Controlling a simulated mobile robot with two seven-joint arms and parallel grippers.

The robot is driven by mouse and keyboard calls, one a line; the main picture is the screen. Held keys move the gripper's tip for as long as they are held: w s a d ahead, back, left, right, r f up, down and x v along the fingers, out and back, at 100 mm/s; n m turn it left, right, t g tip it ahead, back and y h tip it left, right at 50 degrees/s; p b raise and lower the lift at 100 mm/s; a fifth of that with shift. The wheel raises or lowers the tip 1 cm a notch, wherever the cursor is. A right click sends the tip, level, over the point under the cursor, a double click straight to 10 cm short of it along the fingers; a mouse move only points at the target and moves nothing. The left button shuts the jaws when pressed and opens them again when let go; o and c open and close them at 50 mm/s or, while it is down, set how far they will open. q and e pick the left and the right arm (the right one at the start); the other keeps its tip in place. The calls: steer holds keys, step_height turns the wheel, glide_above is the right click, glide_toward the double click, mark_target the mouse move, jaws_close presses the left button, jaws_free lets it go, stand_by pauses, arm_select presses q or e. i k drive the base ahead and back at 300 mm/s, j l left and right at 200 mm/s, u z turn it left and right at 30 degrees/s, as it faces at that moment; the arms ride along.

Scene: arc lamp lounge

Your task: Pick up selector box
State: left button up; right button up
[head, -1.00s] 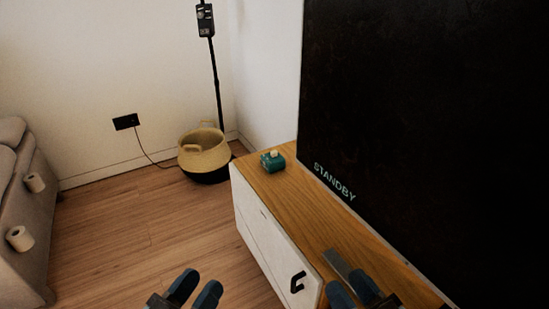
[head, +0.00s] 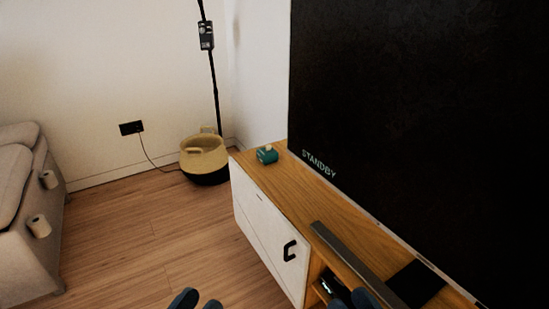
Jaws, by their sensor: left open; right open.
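A small teal box (head: 267,155) with a cream knob on top sits on the far end of the wooden cabinet top (head: 290,190). A black box with a dial (head: 206,36) is fixed on the lamp pole behind. I cannot tell for sure which of them is the selector box. My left gripper (head: 198,301) is open and empty at the bottom edge, over the floor, well short of both boxes. My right gripper (head: 352,299) is open at the bottom edge in front of the cabinet's open shelf, far from both boxes. Only the fingertips show.
A large black screen (head: 420,120) reading STANDBY stands along the cabinet's right side. A grey bar (head: 345,252) lies on the cabinet top. The white door (head: 265,235) has a black handle. A basket (head: 204,158) stands by the wall, a sofa (head: 25,220) at left. The floor between is clear.

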mark_target(266, 157)
steer(key=k+z, duration=0.1)
steer(key=z, duration=1.4)
steer(key=j+z, duration=0.45)
steer(key=j, duration=0.45)
steer(key=i+j, duration=0.1)
steer(key=j, duration=4.2)
steer(key=i, duration=0.05)
